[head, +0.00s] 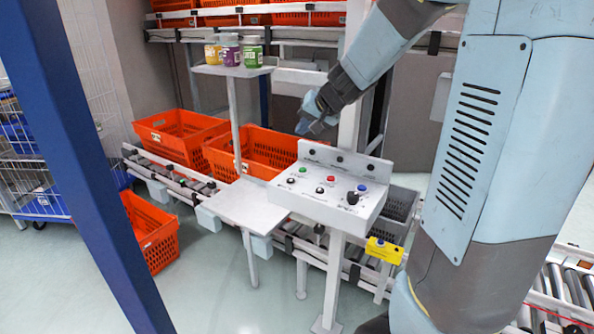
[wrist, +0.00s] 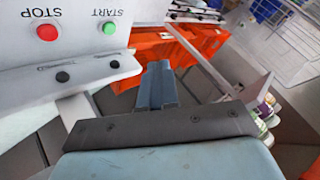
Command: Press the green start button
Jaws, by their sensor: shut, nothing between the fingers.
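The green start button (head: 303,169) sits on the sloped top of a white control box (head: 318,200), with a red stop button (head: 331,179) to its right. In the wrist view the green button (wrist: 109,27) shows under the START label, and the red button (wrist: 47,32) under STOP. My gripper (head: 307,124) is above and behind the box's raised back panel, apart from the green button. In the wrist view its fingers (wrist: 157,84) are together and empty, pointing past the panel edge, with the green button to their upper left.
The raised back panel (head: 345,160) stands between my gripper and the buttons. A white side shelf (head: 240,204) is left of the box. Several jars (head: 230,52) stand on a small high shelf. Orange totes (head: 180,135) line the conveyor behind. A blue post (head: 85,160) crosses the left foreground.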

